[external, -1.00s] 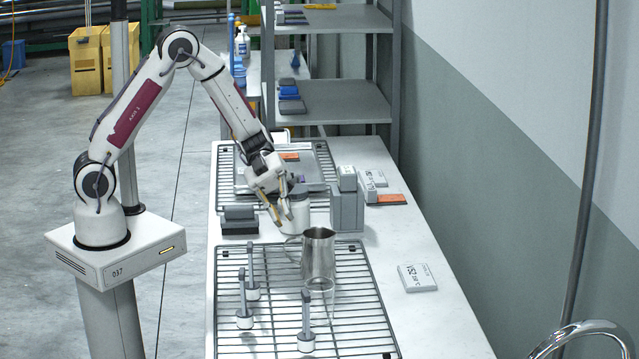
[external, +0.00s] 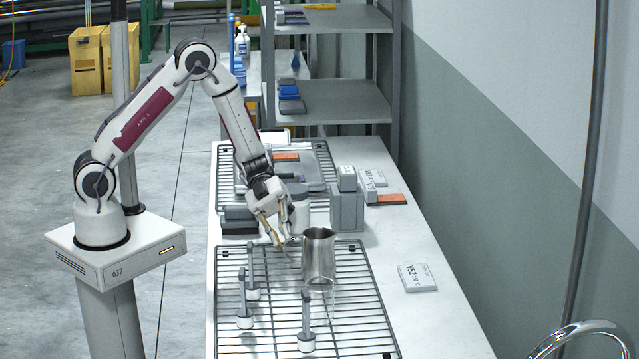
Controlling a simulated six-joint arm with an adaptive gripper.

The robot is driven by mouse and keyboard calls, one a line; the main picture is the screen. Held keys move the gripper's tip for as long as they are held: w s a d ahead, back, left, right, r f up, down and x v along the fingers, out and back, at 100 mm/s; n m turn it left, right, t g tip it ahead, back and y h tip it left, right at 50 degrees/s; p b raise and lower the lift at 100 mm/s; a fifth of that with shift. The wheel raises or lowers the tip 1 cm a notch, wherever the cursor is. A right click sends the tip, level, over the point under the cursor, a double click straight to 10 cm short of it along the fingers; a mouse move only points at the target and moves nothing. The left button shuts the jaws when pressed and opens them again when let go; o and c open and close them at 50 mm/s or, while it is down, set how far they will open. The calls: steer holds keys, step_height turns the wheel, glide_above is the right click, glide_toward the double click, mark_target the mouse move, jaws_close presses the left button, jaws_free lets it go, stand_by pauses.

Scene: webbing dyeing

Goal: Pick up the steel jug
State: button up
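The steel jug (external: 319,257) stands upright on the front wire rack (external: 355,300), with its handle on the left side in the external view. My gripper (external: 282,240) points down just left of the jug's rim, by the handle. Its two yellowish fingers are apart. I cannot tell from this angle whether a finger touches the handle. The jug rests on the rack.
Several grey-handled tools with white bases, one of them here (external: 306,322), stand on the rack, and a clear glass vessel (external: 321,296) is in front of the jug. Grey blocks (external: 346,208) stand behind. A white label card (external: 417,278) lies right on clear table.

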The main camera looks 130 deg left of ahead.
mark_target(287, 255)
steer(key=shift+f, duration=0.35)
steer(key=shift+w, duration=0.1)
steer(key=shift+x, duration=2.45)
steer(key=shift+c, duration=0.5)
jaws_close()
steer(key=shift+r, duration=0.3)
steer(key=shift+r, duration=4.6)
steer(key=shift+r, duration=0.15)
